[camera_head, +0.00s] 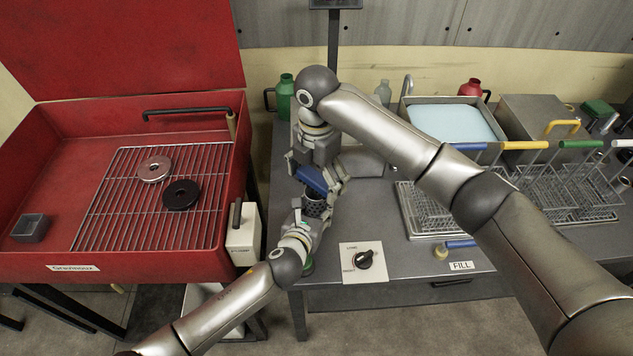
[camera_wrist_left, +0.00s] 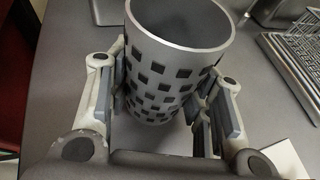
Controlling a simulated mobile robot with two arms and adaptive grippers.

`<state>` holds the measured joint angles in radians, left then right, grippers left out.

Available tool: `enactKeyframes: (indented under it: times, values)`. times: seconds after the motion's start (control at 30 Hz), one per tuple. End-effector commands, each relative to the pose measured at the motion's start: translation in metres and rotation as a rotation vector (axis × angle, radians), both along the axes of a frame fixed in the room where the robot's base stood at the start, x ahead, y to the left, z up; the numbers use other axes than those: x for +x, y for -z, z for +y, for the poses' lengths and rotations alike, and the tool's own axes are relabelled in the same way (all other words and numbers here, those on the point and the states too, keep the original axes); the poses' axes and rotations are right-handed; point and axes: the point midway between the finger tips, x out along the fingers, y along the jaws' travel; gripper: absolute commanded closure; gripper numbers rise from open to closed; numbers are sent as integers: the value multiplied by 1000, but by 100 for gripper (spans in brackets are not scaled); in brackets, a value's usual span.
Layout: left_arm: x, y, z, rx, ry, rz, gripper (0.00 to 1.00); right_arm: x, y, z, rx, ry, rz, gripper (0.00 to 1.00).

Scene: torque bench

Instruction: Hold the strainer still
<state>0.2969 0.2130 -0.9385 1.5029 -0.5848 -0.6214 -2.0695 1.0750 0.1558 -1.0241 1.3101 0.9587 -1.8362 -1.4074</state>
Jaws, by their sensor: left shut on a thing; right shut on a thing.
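The strainer (camera_wrist_left: 160,85) is a grey metal cylinder with rows of square holes, open at the top. It stands between the finger pads of my left gripper, which is shut on its sides. In the head view the strainer (camera_head: 316,209) shows as a dark perforated cup, partly covered by both grippers. My left gripper (camera_head: 312,222) reaches it from the front. My right gripper (camera_head: 325,182) is just above and behind it, shut on a blue block-like piece (camera_head: 311,180). Whether the blue piece touches the strainer cannot be told.
A red washer tub (camera_head: 60,265) with a grate and two rings stands at left. A dial plate (camera_head: 363,262) is at the bench front. Wire baskets (camera_head: 430,212) and a light-blue bath (camera_head: 452,122) are at right. Green (camera_head: 285,95) and red bottles stand at the back.

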Motion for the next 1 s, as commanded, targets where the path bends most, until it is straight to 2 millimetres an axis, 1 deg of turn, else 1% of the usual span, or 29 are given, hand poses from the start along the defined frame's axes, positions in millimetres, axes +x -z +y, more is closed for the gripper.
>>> enactKeyframes:
  times: [0.03, 0.1, 0.5, 0.63, 1.0]
  values:
    - [0, 0, 0, 0, 0, -1, 80, 1, -6, 1, 3, 0, -4, 37]
    - [0, 0, 0, 0, 0, 0, 80, 1, -13, 1, 2, 0, -4, 37]
    - [0, 0, 0, 0, 0, 0, 80, 1, -47, 1, 2, -1, -4, 37]
    - [0, 0, 0, 0, 0, 0, 80, 1, -49, 1, 1, -1, -3, 37]
    - [0, 0, 0, 0, 0, 0, 80, 1, -49, 1, 2, -1, -2, 37]
